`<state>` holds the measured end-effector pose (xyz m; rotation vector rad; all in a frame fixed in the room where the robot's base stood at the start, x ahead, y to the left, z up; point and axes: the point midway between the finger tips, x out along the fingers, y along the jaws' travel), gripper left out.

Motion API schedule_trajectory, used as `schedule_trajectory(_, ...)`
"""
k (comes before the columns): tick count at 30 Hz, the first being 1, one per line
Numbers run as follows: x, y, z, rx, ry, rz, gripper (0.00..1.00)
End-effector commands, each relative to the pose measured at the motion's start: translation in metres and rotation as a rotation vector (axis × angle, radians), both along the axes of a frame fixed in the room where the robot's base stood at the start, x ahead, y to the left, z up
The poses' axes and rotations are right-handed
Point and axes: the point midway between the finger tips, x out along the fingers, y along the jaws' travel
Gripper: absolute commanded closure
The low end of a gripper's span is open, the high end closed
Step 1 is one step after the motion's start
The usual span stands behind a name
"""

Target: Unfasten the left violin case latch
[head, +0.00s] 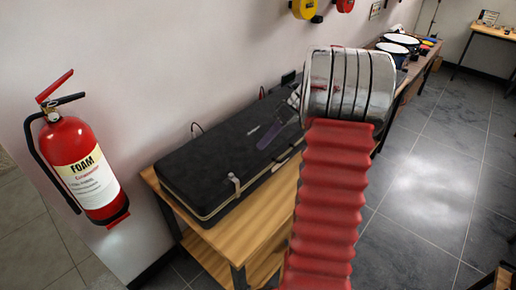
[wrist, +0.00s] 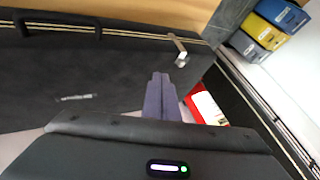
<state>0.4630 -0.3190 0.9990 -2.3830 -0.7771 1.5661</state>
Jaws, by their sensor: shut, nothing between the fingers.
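The black violin case (head: 215,155) lies closed on a wooden table, and its dark lid fills much of the wrist view (wrist: 60,75). A small silver latch (head: 235,182) sits on its front edge towards the left end; the wrist view shows this latch (wrist: 179,49) at the case's seam, near one end. My gripper (head: 264,145) is over the lid, to the right of the latch in the head view. In the wrist view its purple-grey fingers (wrist: 160,76) are together and empty, their tips just short of the latch and apart from it in the picture.
A red fire extinguisher (head: 82,165) hangs on the wall at left. A black handle (wrist: 60,25) is on the case's front side. Blue and yellow boxes (wrist: 270,28) stand beyond the table's end. Drums (head: 400,42) stand farther along.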

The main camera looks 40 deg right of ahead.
Motion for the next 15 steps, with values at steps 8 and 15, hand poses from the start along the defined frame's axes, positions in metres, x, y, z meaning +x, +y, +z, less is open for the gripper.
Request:
schedule_trajectory(8,0.011,0.021,-0.032,0.002,0.003,0.0,1.0)
schedule_trajectory(15,0.023,0.039,-0.061,0.001,0.001,0.0,1.0)
